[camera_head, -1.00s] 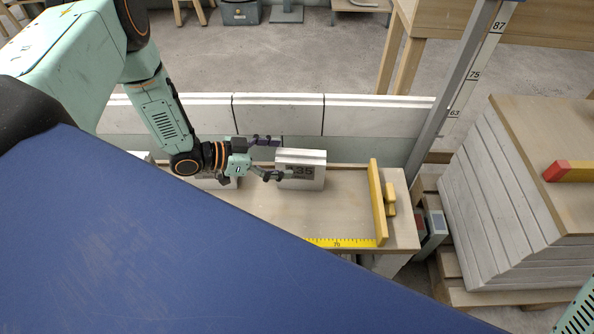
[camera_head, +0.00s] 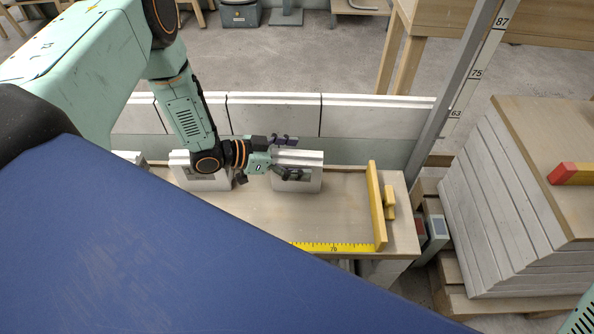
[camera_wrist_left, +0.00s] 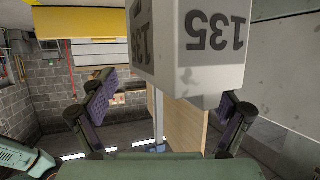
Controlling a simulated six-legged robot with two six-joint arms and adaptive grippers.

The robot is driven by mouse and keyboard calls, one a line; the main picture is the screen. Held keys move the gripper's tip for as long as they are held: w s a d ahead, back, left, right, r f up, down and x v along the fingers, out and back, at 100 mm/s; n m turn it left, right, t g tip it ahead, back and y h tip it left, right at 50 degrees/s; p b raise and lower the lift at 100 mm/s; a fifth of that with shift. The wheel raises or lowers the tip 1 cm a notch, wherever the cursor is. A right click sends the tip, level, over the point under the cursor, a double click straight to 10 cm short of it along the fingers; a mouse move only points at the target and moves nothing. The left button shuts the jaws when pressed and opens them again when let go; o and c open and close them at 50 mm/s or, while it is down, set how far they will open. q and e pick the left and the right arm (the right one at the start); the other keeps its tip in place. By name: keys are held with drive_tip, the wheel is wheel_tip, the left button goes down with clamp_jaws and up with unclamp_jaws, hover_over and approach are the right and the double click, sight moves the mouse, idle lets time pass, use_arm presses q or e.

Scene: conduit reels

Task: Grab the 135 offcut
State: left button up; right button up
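The 135 offcut (camera_head: 313,178) is a pale grey-white block standing upright on a wooden bench (camera_head: 345,215). It also shows in the left wrist view (camera_wrist_left: 200,70), with "135" printed upside down there. My left gripper (camera_head: 292,158) is open at the block's left part, one finger behind it and one in front. In the left wrist view the open fingers (camera_wrist_left: 167,108) have dark ridged pads. The block lies ahead, nearer the right-hand finger, with a wide gap at the left-hand finger. The front finger covers the label in the head view.
Another pale offcut (camera_head: 205,183) stands left, partly behind my left wrist. A yellow stop board (camera_head: 376,205) stands on the bench's right, with a yellow ruler (camera_head: 335,247) along the front edge. Long white boards (camera_head: 275,114) stand behind. Bare bench lies between block and stop.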

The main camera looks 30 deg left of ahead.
use_arm(q)
clamp_jaws()
idle(0.8)
